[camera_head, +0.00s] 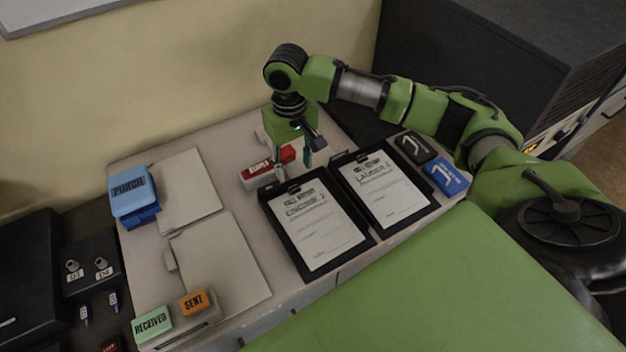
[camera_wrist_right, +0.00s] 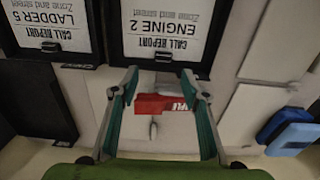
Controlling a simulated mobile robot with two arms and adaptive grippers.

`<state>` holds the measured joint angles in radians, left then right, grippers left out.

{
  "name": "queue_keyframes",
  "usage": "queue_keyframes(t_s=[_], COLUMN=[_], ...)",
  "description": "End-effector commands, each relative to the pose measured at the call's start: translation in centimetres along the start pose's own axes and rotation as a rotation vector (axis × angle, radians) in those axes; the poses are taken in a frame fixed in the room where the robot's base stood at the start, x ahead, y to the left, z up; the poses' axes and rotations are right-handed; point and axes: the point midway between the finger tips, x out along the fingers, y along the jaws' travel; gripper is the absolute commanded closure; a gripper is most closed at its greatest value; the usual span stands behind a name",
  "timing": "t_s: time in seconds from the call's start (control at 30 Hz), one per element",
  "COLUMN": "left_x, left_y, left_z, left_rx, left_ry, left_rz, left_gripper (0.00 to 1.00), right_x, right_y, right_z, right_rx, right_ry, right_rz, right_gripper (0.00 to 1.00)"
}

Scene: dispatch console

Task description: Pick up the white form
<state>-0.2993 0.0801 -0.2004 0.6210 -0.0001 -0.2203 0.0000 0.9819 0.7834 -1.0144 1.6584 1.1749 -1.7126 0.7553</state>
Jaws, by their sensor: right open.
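Two white printed forms lie side by side on black clipboards on the light desk. The Engine 2 call report form (camera_head: 318,225) is on the left, and it also shows in the right wrist view (camera_wrist_right: 170,25). The Ladder 5 call report form (camera_head: 383,190) is on the right; in the right wrist view it is at top left (camera_wrist_right: 52,18). My right gripper (camera_head: 293,165) is open and empty, pointing down behind the Engine 2 clipboard, over the red-topped stapler (camera_wrist_right: 160,103). Its green fingers (camera_wrist_right: 158,78) frame the stapler. My left gripper is not in view.
A blue punch (camera_head: 133,192) stands at the left beside pale folders (camera_head: 220,265). Green "received" (camera_head: 152,325) and orange "sent" (camera_head: 194,303) blocks sit at the front left. Black (camera_head: 415,147) and blue (camera_head: 446,177) pads lie right of the clipboards. A wall (camera_head: 180,80) stands behind.

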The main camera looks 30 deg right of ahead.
Motion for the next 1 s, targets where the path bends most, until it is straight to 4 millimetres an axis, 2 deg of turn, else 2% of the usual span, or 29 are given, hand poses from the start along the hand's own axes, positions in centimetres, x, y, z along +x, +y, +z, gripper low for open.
queue_keyframes(t_s=[0.1,0.27,0.43,0.6,0.87,1.0], left_x=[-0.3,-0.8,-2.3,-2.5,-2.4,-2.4], left_y=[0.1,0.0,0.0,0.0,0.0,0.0], left_z=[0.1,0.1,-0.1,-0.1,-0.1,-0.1], left_rx=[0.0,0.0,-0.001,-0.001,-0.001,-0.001], left_ry=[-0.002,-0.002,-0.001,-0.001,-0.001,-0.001], left_rz=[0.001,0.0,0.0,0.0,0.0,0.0], left_gripper=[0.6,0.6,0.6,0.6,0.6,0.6], right_x=[1.2,2.1,4.4,6.5,6.9,6.9], right_y=[0.0,-0.1,-0.6,-0.6,-0.6,-0.6], right_z=[0.0,0.2,1.0,0.9,0.8,0.8], right_rx=[-0.001,-0.002,-0.002,-0.001,-0.002,-0.002], right_ry=[0.0,-0.001,-0.003,0.0,0.002,0.002], right_rz=[0.001,0.0,0.001,0.001,0.0,0.0], right_gripper=[0.58,0.58,0.58,0.58,0.58,0.95])
